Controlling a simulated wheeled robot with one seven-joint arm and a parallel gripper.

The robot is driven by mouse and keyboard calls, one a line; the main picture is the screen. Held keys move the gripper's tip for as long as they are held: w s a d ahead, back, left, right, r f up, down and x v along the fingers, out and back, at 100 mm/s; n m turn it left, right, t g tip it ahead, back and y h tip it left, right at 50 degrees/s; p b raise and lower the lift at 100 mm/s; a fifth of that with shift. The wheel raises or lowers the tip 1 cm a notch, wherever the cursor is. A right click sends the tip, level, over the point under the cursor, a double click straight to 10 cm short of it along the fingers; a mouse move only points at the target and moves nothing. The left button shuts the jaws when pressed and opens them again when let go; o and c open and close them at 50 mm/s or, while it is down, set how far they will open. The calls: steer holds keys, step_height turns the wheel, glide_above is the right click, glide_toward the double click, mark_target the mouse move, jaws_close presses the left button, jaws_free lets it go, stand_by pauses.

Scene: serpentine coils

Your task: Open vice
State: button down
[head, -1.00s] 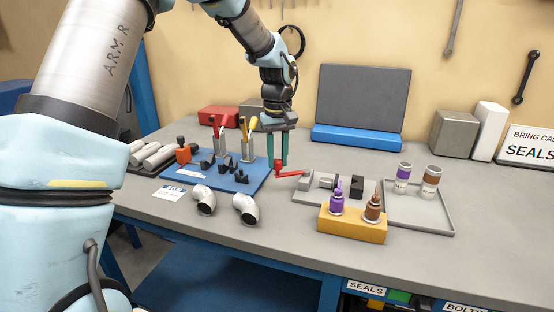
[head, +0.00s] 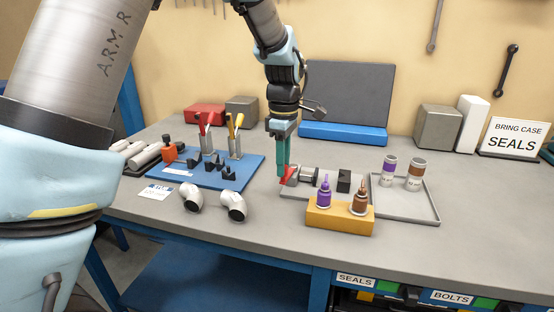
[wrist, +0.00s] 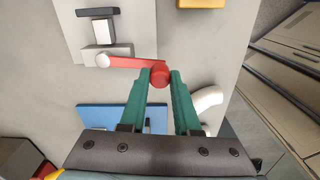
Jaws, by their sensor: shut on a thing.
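The vice stands on a grey base plate (head: 292,192) on the bench. It has a grey end block (head: 294,172), a silver and dark middle piece (head: 308,175), and a black block (head: 344,181) with a gap between them. Its red crank handle (head: 288,175) is at the left end. In the wrist view the red crank (wrist: 130,62) runs from a silver hub (wrist: 102,60) to a round red knob (wrist: 160,77). My gripper (head: 283,178) has green fingers, shut on the knob; it also shows in the wrist view (wrist: 160,78).
A yellow block (head: 340,221) with two bottles stands in front of the vice. A grey tray (head: 425,212) with two small containers is to the right. A blue board (head: 237,175) with tools lies left, with two silver elbow pipes (head: 192,198) in front.

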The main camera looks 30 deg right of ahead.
steer(key=shift+s+d+n, duration=0.4)
steer(key=shift+s+n, duration=0.05)
steer(key=shift+n, duration=0.25)
steer(key=c, duration=0.6)
jaws_free()
step_height(320, 180, up, 11)
steer(key=shift+f+b, duration=0.1)
steer(key=shift+b, duration=0.8)
